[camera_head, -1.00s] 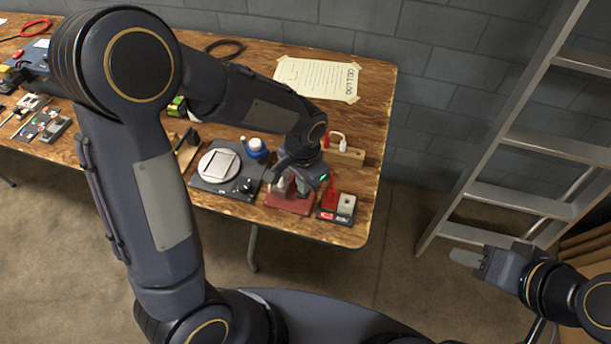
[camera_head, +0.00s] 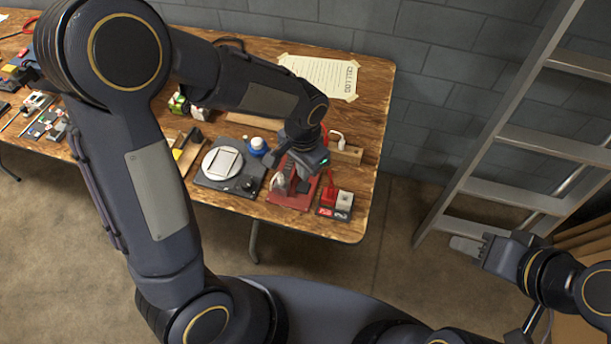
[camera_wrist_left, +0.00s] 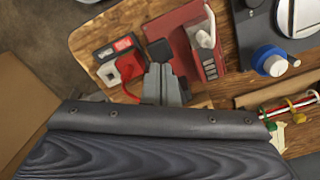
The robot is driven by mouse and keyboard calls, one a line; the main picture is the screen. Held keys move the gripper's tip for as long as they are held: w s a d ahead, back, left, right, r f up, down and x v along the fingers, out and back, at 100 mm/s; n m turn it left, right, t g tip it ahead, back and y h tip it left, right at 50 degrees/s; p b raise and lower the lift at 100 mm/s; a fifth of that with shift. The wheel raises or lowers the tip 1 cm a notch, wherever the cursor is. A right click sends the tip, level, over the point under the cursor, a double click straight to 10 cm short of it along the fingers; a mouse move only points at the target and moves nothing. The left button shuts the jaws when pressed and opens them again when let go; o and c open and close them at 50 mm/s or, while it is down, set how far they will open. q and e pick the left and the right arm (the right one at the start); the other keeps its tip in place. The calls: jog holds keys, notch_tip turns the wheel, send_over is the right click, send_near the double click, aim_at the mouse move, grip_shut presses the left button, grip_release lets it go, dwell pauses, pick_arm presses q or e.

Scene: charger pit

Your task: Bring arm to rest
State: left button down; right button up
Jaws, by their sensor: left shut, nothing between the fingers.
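My left arm reaches from the left over the wooden table (camera_head: 340,222). My left gripper (camera_head: 292,178) is at the table's right part, partly hidden behind its wrist in the head view. In the left wrist view its grey fingers (camera_wrist_left: 162,84) are together and empty, over the area beside a red-based device (camera_wrist_left: 182,32). That device (camera_head: 292,200) also shows in the head view. My right gripper (camera_head: 467,246) hangs at the right, in front of the ladder and clear of the table. Its fingers show edge-on, so I cannot tell their opening.
A small red and white boxed unit (camera_head: 340,203) with a red lead stands at the table's right corner. A ladder (camera_head: 510,196) leans at the right.

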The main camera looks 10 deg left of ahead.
dwell(0.3)
pick_arm(q)
jog(key=s+a+r+n+t+h, duration=0.2)
jog(key=s+a+r+n, duration=0.2)
jog(key=s+r, duration=0.2)
jog(key=s+a+r+n+t+h, duration=0.1)
jog(key=s+a+r+n+t, duration=0.2)
jog(key=s, duration=0.7)
notch_tip(320, 180, up, 4)
jog(key=shift+s+a+f+n+t+h, duration=0.15)
jog(key=shift+a+n+t+h, duration=0.35)
jog(key=shift+a, duration=0.6)
